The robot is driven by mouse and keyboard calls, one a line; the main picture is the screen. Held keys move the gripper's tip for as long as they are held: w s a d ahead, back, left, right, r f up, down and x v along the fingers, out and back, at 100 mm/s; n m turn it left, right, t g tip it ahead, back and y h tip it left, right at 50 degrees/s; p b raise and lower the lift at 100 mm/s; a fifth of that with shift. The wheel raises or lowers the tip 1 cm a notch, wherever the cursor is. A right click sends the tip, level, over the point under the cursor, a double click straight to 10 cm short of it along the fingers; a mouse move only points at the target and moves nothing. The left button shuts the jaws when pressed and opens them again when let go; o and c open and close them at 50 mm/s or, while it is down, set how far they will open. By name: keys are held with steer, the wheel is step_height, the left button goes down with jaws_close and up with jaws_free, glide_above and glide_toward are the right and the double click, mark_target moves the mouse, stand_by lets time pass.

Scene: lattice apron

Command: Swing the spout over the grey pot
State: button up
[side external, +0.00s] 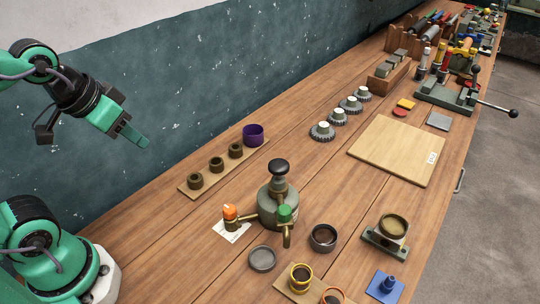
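A grey dispenser (270,208) with a black knob on top stands on the bench. A brass spout (287,239) with a green cap bends down at its front. An orange-capped brass arm (230,217) reaches left over a white card. A shallow grey round dish (262,259) sits front left of the spout, and a dark grey round pot (323,239) sits to its right. I cannot tell which is the grey pot. The spout's end hangs between them. My gripper (135,137) is raised at upper left, far from the dispenser; its finger opening cannot be made out.
A yellow-rimmed pot (301,280) and an orange-rimmed one stand at the front edge. A strip with several dark cups (216,165) and a purple ring (253,133) lie behind the dispenser. A wooden board (398,150) lies at right. A blue block (385,287) is front right.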

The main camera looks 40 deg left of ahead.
steer(key=shift+o, duration=1.4)
steer(key=g, duration=0.5)
glide_toward(285, 209)
steer(key=shift+w+a+f, duration=0.3)
steer(key=shift+a+f, duration=0.05)
steer(key=shift+a, duration=0.2)
steer(key=shift+d+f+g, duration=0.3)
steer(key=shift+d, duration=0.2)
steer(key=shift+f, duration=3.9)
steer(key=shift+c, duration=0.2)
